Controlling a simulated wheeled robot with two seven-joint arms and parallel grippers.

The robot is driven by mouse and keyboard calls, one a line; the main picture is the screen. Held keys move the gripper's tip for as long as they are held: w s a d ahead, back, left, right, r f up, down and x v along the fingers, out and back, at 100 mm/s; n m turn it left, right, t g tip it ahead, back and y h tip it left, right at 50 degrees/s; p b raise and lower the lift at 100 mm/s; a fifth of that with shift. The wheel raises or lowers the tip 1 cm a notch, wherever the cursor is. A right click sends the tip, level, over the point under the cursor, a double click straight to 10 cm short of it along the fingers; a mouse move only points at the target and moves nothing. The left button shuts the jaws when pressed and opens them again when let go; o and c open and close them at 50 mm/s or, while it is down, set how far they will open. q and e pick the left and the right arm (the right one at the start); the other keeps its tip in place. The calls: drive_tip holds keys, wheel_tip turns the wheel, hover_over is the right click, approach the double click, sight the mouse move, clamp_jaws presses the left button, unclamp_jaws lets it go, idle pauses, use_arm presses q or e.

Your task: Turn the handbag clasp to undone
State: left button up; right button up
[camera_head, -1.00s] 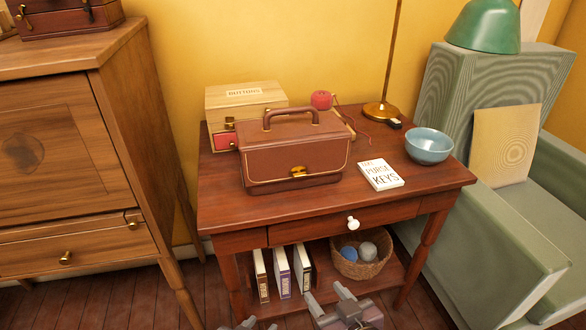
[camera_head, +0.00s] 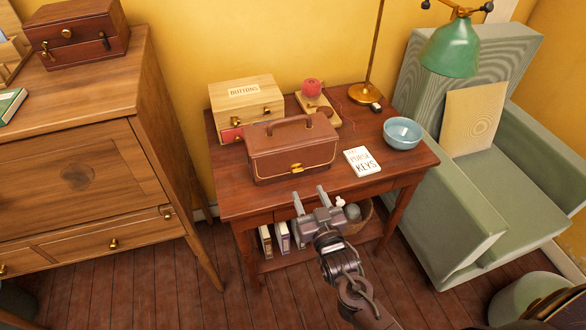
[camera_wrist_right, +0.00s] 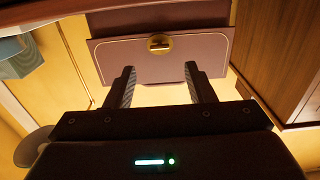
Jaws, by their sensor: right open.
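The brown handbag (camera_head: 285,155) stands upright on the wooden side table, its handle up. Its gold clasp (camera_head: 297,168) sits at the middle of the front, near the flap's lower edge. In the right wrist view the handbag (camera_wrist_right: 205,58) is ahead, and the clasp (camera_wrist_right: 160,43) shows a small bar lying across a round gold plate. My right gripper (camera_head: 309,192) is open and empty, in front of and below the clasp, fingers pointing at the bag. In the wrist view its fingertips (camera_wrist_right: 159,70) are spread below the clasp, apart from it. My left gripper is out of view.
On the table (camera_head: 235,200) are a buttons box (camera_head: 258,108) behind the bag, a purse keys book (camera_head: 362,161), a blue bowl (camera_head: 402,134) and a lamp (camera_head: 450,50). A dresser (camera_head: 150,100) stands left, a green armchair (camera_head: 490,190) right.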

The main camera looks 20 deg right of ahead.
sight(298, 170)
drive_tip(key=w, duration=0.7)
drive_tip(key=shift+w+a, duration=0.1)
drive_tip(key=shift+w, duration=0.1)
drive_tip(key=c, duration=1)
